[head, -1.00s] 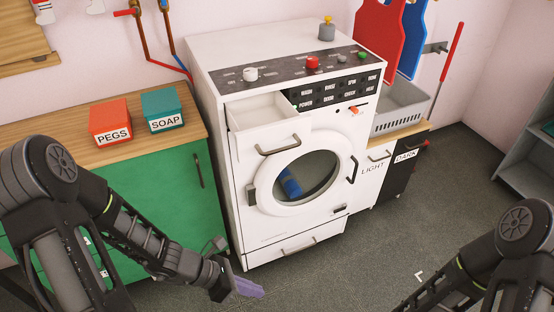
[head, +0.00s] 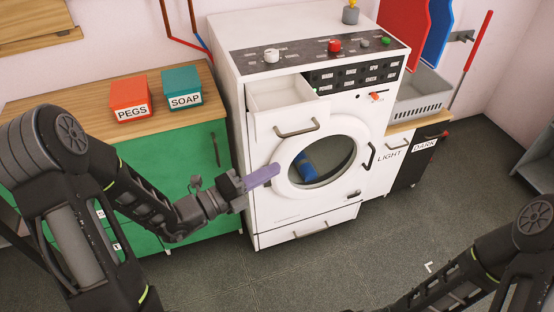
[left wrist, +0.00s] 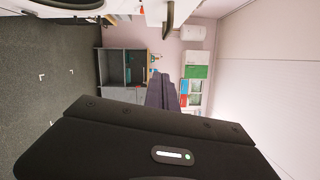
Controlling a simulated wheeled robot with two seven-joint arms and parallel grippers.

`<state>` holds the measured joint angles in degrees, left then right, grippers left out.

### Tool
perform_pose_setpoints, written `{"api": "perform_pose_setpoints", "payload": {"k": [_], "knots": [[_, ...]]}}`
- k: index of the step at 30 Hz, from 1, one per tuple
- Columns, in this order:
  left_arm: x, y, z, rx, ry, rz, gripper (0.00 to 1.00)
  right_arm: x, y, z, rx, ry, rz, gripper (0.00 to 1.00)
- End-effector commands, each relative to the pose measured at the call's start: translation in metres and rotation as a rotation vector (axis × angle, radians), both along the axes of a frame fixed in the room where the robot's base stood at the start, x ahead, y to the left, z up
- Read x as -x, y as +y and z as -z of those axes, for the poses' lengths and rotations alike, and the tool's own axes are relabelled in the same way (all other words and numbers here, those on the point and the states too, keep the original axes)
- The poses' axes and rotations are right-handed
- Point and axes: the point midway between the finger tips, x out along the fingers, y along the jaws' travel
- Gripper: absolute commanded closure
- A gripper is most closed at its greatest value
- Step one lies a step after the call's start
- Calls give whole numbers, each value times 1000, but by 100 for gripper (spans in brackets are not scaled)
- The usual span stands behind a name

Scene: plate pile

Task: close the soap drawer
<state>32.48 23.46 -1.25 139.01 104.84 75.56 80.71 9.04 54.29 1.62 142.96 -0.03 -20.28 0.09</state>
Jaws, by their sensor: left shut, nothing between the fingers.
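The soap drawer (head: 281,101) at the top left of the white washing machine (head: 262,200) stands pulled out, and its open top shows. Its front panel carries a grey bar handle (head: 297,130). My left gripper (head: 262,176), with purple fingers, is shut and empty. In the head view it appears below and left of the drawer handle, by the left side of the round door; I cannot tell whether it touches the machine. In the left wrist view its fingers (left wrist: 160,92) point away from the camera. My right gripper is out of view; only my right arm shows at the lower right.
A green cabinet (head: 190,150) with a wooden top stands left of the machine, bearing a red PEGS box (head: 130,98) and a teal SOAP box (head: 182,88). LIGHT and DARK bins and a grey basket (head: 424,92) are at the right. The floor in front is clear.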

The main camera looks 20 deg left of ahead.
Motion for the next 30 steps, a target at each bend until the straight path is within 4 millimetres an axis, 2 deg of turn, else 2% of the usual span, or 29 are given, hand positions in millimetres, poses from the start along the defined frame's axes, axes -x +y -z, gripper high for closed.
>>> {"api": "perform_pose_setpoints", "payload": {"k": [5, 15, 21, 30], "knots": [[-18, -16, -3, 2, -1, 6, 100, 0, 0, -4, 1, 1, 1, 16], [-70, -59, -6, 1, 0, 5, 100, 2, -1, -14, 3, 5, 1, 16], [-94, -41, -12, -1, -1, -1, 100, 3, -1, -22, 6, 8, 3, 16], [-102, -34, -12, 1, 1, 1, 100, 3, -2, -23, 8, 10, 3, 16]]}}
